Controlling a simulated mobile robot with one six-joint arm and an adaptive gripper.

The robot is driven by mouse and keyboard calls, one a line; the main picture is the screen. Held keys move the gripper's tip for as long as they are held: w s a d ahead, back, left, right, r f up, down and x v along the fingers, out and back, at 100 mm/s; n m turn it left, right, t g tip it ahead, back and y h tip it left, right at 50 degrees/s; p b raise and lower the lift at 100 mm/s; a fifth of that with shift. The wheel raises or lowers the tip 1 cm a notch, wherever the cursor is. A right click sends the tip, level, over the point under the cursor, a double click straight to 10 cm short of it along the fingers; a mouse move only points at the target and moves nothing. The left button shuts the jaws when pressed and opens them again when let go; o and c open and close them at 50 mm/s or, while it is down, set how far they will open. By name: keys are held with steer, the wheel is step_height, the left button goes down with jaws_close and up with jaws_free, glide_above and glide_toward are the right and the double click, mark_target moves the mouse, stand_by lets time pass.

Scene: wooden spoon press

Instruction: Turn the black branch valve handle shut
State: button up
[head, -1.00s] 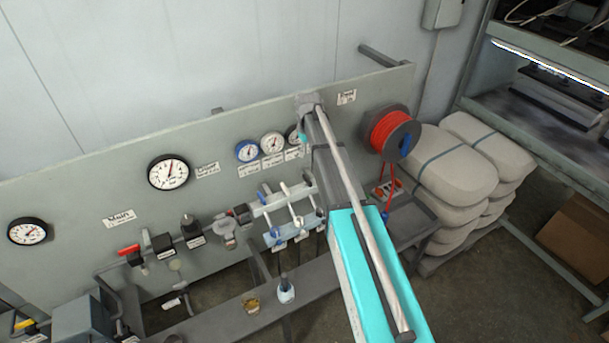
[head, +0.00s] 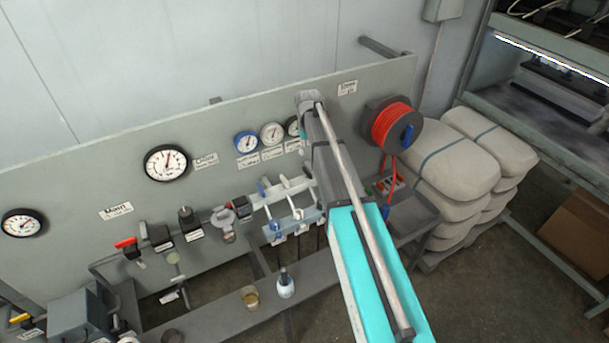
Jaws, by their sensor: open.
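The branch manifold (head: 283,196) sits on the grey panel, just left of my arm. It carries a blue handle (head: 262,188) and pale handles, with blue and white fittings below. I cannot make out a black branch handle; the manifold's right end is partly covered by my arm. My arm reaches from the lower right up to its elbow near the top of the panel. My gripper does not show; the arm hides whatever is behind it.
A red-handled valve (head: 127,243) and several black-topped fittings (head: 188,222) line the pipe at left. A red hose reel (head: 393,128) hangs right of my arm, beside stacked sacks (head: 455,165). A bottle (head: 286,285) and a brass cup (head: 250,297) stand on the ledge (head: 215,315).

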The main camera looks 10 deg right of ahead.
mark_target(308, 171)
steer(key=shift+f+b, duration=5.2)
steer(key=shift+f, duration=0.35)
